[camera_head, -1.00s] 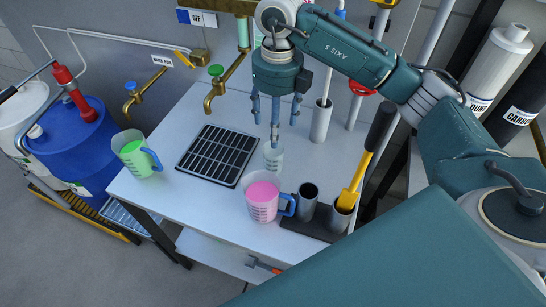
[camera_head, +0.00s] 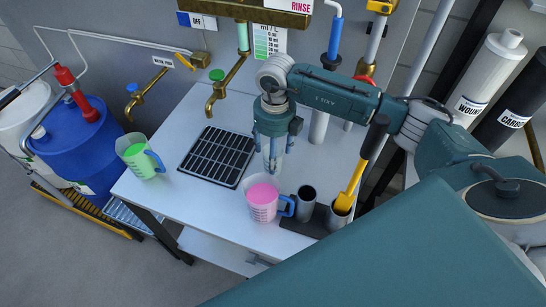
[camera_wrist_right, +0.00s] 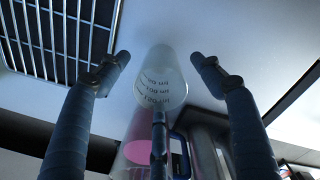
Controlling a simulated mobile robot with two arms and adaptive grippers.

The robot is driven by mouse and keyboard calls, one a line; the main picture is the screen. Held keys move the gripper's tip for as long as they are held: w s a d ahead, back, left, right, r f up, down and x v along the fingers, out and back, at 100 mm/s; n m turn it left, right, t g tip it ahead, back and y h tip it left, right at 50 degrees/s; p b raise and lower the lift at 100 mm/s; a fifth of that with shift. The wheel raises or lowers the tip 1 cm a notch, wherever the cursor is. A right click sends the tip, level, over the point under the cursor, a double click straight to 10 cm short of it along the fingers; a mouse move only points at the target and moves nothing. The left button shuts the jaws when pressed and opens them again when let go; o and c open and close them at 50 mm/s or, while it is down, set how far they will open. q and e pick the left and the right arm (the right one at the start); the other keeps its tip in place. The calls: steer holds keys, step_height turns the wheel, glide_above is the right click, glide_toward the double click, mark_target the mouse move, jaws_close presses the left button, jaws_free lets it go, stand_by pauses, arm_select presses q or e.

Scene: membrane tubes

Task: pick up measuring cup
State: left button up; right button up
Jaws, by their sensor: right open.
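A clear measuring cup with dark volume marks (camera_wrist_right: 160,82) stands on the white table between the fingers of my right gripper (camera_head: 273,160). The gripper points down and its fingers are open around the cup, with a gap on both sides in the wrist view. In the head view the fingers mostly hide this cup. A measuring cup of pink liquid with a blue handle (camera_head: 262,204) stands just in front of the gripper. A measuring cup of green liquid with a blue handle (camera_head: 138,160) stands at the table's left end. My left gripper is not in view.
A black drain grate (camera_head: 217,156) lies left of the gripper. A dark holder (camera_head: 298,226) with metal cylinders and a yellow-and-black tool (camera_head: 350,185) stands at right. Brass taps (camera_head: 212,100) hang behind. Bare white table (camera_head: 200,205) lies in front of the grate.

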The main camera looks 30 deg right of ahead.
steer(key=shift+f, duration=0.1)
steer(key=shift+c, duration=0.5)
steer(key=c, duration=0.9)
steer(key=shift+c, duration=0.2)
